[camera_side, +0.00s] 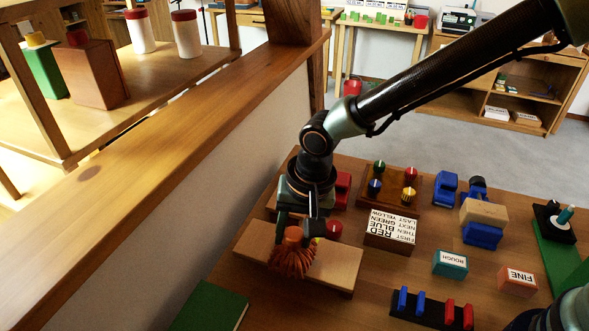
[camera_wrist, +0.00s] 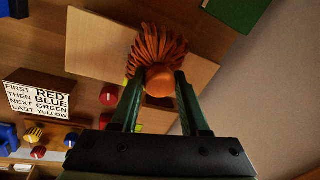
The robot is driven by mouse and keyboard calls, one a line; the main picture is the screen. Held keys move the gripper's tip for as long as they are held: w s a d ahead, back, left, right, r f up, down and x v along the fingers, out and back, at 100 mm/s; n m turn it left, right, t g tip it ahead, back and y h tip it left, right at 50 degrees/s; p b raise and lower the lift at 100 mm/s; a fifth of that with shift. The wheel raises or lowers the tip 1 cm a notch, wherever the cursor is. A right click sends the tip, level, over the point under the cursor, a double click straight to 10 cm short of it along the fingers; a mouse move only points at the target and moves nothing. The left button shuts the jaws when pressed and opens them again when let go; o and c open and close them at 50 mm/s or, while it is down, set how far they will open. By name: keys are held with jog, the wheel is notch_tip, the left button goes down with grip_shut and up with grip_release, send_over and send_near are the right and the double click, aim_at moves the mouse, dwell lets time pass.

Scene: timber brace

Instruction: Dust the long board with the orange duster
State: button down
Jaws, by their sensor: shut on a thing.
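The orange duster (camera_side: 292,258) has a round knob and a skirt of bristles. My gripper (camera_side: 297,228) is shut on its knob, and the wrist view shows both green fingers (camera_wrist: 160,85) on either side of it. The bristles (camera_wrist: 158,45) lie over the long board (camera_side: 335,266), a pale flat plank on the table. In the side view the duster is at the left-middle part of the board, and the bristles appear to touch it. The board also shows in the wrist view (camera_wrist: 95,45). The duster and fingers hide part of the board.
A sign block (camera_side: 391,230) and a block with colored knobs (camera_side: 395,188) stand right of the board. A teal ROUGH block (camera_side: 450,264), an orange FINE block (camera_side: 517,280) and a peg rack (camera_side: 432,309) are farther right. A wall (camera_side: 220,170) borders the left.

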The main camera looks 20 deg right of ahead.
jog(key=shift+w+a, duration=1.35)
jog(key=shift+a, duration=0.05)
jog(key=shift+s+d, duration=3.9)
jog(key=shift+d, duration=0.05)
jog(key=shift+s+d+r, duration=0.1)
jog(key=shift+s+r, duration=0.05)
jog(key=shift+r, duration=0.05)
notch_tip(320, 180, up, 8)
jog(key=shift+f, duration=0.2)
